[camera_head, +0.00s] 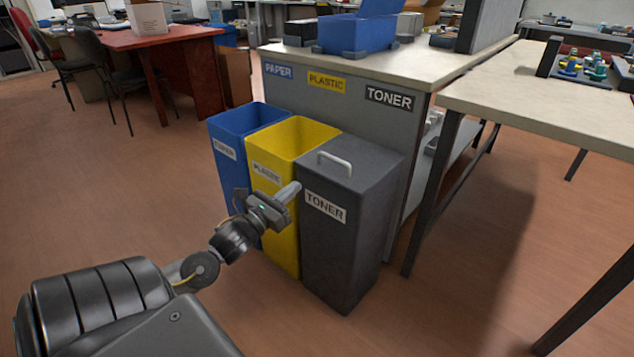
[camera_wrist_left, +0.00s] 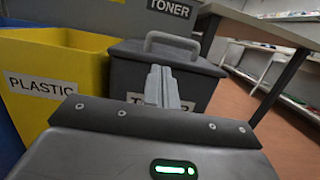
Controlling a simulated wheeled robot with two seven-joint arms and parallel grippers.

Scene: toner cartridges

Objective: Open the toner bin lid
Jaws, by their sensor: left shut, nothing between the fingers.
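The dark grey toner bin (camera_head: 345,235) stands at the right end of a row of bins, with a white TONER label on its front. Its lid (camera_head: 362,160) is closed and carries a light grey bar handle (camera_head: 334,160). The bin also shows in the left wrist view (camera_wrist_left: 200,84), with the handle (camera_wrist_left: 172,40) on top. My left gripper (camera_head: 296,187) is shut and empty, just left of the bin's upper front edge and below the handle, apart from the handle. In the left wrist view its fingers (camera_wrist_left: 162,85) cover part of the label. My right gripper is not in view.
An open yellow plastic bin (camera_head: 275,195) and an open blue paper bin (camera_head: 230,150) stand left of the toner bin. A grey counter (camera_head: 400,75) rises behind them. A table (camera_head: 540,105) with a dark leg stands to the right. Floor in front is clear.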

